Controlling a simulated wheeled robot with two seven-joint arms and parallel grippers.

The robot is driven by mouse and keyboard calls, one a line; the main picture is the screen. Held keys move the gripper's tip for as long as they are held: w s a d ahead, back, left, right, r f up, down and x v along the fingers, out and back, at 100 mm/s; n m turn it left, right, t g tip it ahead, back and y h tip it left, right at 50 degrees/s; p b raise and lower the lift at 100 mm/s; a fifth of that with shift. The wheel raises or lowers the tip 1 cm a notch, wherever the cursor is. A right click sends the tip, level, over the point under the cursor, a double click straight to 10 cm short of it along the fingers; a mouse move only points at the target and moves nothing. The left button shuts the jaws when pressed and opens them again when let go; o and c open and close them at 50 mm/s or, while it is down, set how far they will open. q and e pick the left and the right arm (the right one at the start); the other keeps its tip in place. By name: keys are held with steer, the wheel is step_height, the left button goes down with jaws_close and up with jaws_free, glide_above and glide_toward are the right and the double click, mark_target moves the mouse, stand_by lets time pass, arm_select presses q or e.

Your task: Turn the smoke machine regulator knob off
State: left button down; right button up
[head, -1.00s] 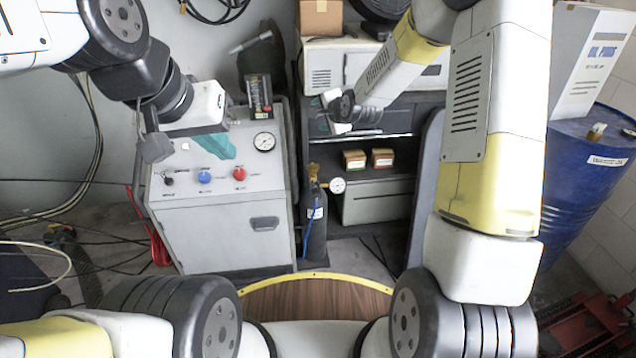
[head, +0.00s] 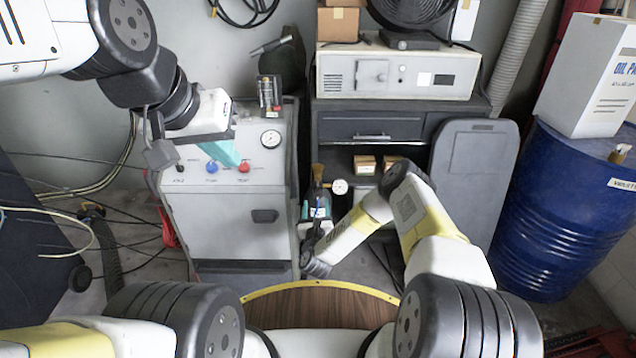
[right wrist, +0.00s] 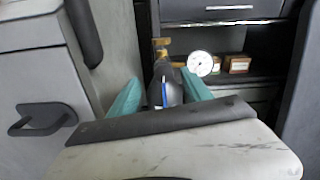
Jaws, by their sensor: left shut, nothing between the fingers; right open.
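The smoke machine (head: 225,225) is a grey cabinet whose sloped panel has a black knob (head: 180,168), a blue knob (head: 212,167), a red knob (head: 244,167) and a round gauge (head: 271,139). My left gripper (head: 224,153) is shut and empty, its teal fingers over the panel near the blue and red knobs. Beside the cabinet stands a dark gas cylinder with a brass valve (right wrist: 161,48) and a white gauge (right wrist: 200,63). My right gripper (right wrist: 162,92) is open, its teal fingers appearing either side of the cylinder (right wrist: 172,88); contact cannot be told. My arm partly hides the cylinder in the head view.
A drawer cabinet (head: 370,126) with small boxes on its shelf stands behind the cylinder. A dark grey panel (head: 476,170) leans right of it, beside a blue drum (head: 560,215). Cables (head: 100,185) hang and lie at the left.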

mark_target(318, 195)
steer(key=shift+m+h, duration=0.3)
steer(key=shift+m, duration=0.2)
steer(key=w, duration=0.4)
steer(key=w+f, duration=0.1)
steer(key=w, duration=0.1)
steer(key=shift+w+d, duration=0.3)
steer(key=shift+w, duration=0.05)
jaws_close()
